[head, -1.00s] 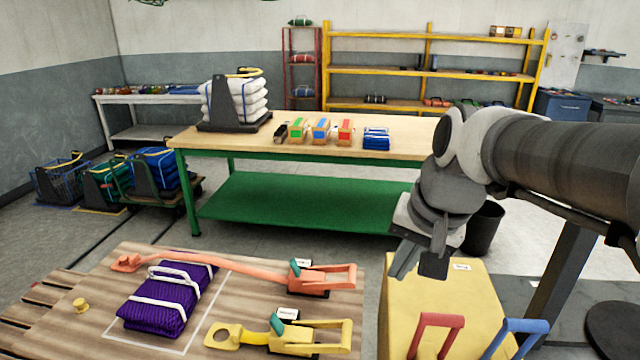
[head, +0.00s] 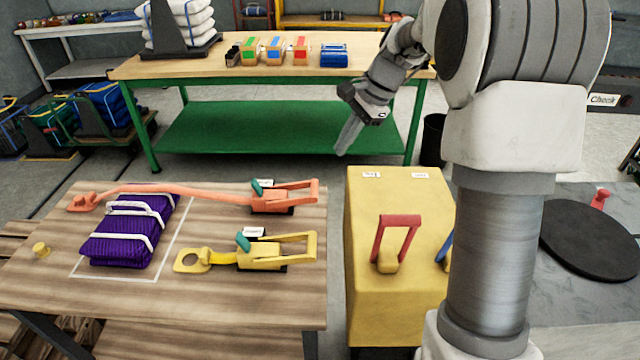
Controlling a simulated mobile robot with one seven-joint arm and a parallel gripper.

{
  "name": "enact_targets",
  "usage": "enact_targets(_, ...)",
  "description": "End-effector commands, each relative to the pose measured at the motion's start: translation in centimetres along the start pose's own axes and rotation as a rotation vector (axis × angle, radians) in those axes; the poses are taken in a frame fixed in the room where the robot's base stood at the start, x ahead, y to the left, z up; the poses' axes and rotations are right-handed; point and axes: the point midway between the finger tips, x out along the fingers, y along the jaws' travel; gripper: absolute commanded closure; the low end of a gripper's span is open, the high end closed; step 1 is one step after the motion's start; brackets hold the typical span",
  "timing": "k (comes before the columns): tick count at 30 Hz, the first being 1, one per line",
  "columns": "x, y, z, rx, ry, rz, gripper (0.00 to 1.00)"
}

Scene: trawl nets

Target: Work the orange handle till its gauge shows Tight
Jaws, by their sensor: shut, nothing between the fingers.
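The orange handle (head: 302,184) belongs to an orange ratchet at the back right of the wooden table. Its orange strap (head: 185,189) runs left across a purple net bundle (head: 128,229) to an orange end fitting (head: 82,203). A small white gauge label (head: 264,183) stands behind the ratchet; its text is too small to read. The handle lies low, pointing right, tilted slightly up. My gripper (head: 345,150) is shut and empty. It points down, in the air to the right of and above the orange handle, apart from it.
A yellow ratchet (head: 262,256) with its own handle lies in front of the orange one. A yellow box (head: 368,300) with a red lever (head: 396,240) and a blue lever stands to the right. A green-framed workbench (head: 200,72) is behind.

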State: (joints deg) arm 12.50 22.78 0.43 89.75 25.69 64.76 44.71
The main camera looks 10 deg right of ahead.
Motion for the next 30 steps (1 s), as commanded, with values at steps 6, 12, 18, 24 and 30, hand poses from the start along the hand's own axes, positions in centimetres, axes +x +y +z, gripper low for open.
enact_targets(6, 4.0, -1.6, -3.8, 0.175, -0.071, 0.000, 1.00)
enact_targets(12, 7.7, -2.6, -7.0, 0.332, -0.136, 0.002, 1.00)
enact_targets(18, 11.4, -3.0, -9.9, 0.479, -0.199, 0.006, 1.00)
enact_targets(24, 13.9, -3.0, -11.8, 0.579, -0.242, 0.010, 1.00)
enact_targets(30, 14.8, -3.0, -12.5, 0.617, -0.259, 0.011, 1.00)
